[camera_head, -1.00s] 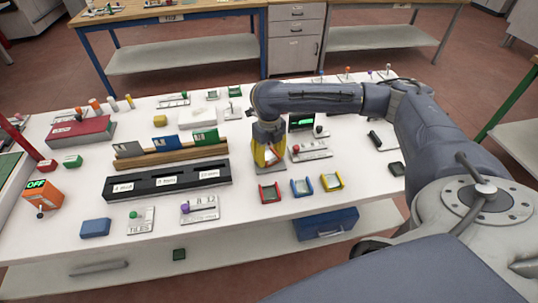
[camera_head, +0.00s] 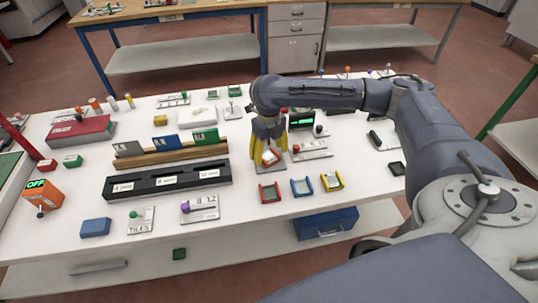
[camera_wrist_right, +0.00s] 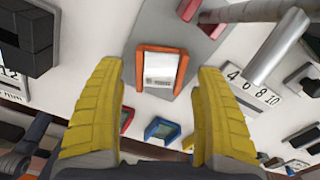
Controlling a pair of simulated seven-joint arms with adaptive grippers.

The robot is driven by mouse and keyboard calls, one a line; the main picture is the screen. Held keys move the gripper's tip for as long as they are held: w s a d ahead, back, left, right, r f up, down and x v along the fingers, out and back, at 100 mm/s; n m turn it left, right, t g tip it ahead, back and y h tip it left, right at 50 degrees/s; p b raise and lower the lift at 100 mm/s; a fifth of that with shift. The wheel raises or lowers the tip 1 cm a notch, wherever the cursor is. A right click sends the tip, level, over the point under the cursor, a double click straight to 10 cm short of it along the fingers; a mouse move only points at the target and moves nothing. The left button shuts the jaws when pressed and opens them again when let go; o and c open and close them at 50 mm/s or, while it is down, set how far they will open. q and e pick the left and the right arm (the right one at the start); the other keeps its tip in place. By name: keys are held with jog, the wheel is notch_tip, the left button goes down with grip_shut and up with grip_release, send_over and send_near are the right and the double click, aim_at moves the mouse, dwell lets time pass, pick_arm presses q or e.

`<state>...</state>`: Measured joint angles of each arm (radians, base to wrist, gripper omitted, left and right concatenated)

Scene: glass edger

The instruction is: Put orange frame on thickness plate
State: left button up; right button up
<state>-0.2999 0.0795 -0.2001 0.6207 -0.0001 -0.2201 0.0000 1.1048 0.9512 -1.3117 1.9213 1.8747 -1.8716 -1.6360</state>
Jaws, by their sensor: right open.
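The orange frame (camera_wrist_right: 139,68) lies flat on a grey plate (camera_wrist_right: 202,42), which I take for the thickness plate, in the right wrist view. A pale piece with a dark printed label shows inside the frame. My right gripper (camera_wrist_right: 162,115) is open, its yellow fingers spread either side of the frame and apart from it in that picture. In the head view the right gripper (camera_head: 268,155) points down over the plate, and the frame (camera_head: 270,157) is partly hidden between the fingers. My left gripper is not in view.
Red (camera_head: 270,193), blue (camera_head: 302,187) and yellow (camera_head: 332,181) frames stand in front of the plate. A black slotted rack (camera_head: 167,180) and a wooden rack with panels (camera_head: 170,155) lie to the left. A device with a green display (camera_head: 301,122) is behind right.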

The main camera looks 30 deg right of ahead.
aim_at(269, 157)
notch_tip(269, 157, up, 11)
jog(key=shift+f, duration=0.2)
dwell(0.5)
